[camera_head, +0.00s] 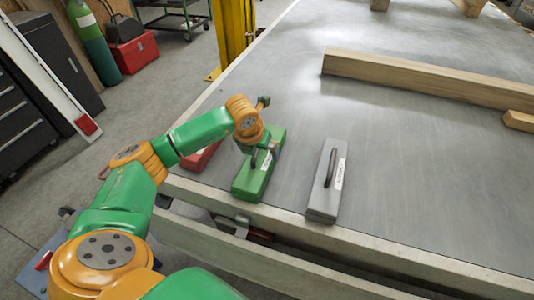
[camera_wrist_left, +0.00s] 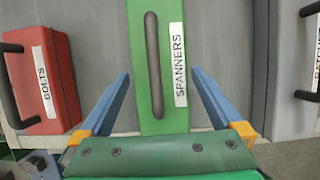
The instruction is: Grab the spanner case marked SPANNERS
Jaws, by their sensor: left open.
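The green spanner case (camera_head: 247,187) lies on the grey trailer deck near its front edge, under my left gripper. In the left wrist view the spanner case (camera_wrist_left: 172,123) shows a dark bar handle (camera_wrist_left: 153,65) and a white label reading SPANNERS. My left gripper (camera_head: 262,155) is above the case with its jaws apart. In the left wrist view its blue fingers (camera_wrist_left: 160,76) stand on either side of the case and handle, with nothing gripped. I cannot tell how far the fingertips are above the deck. My right gripper is not in view.
A red case (camera_wrist_left: 62,60) marked BOLTS lies left of the spanner case. A grey case (camera_head: 322,206) lies to the right, its label partly cut off in the wrist view. A long wooden beam (camera_head: 430,82) lies farther back. The deck between is clear.

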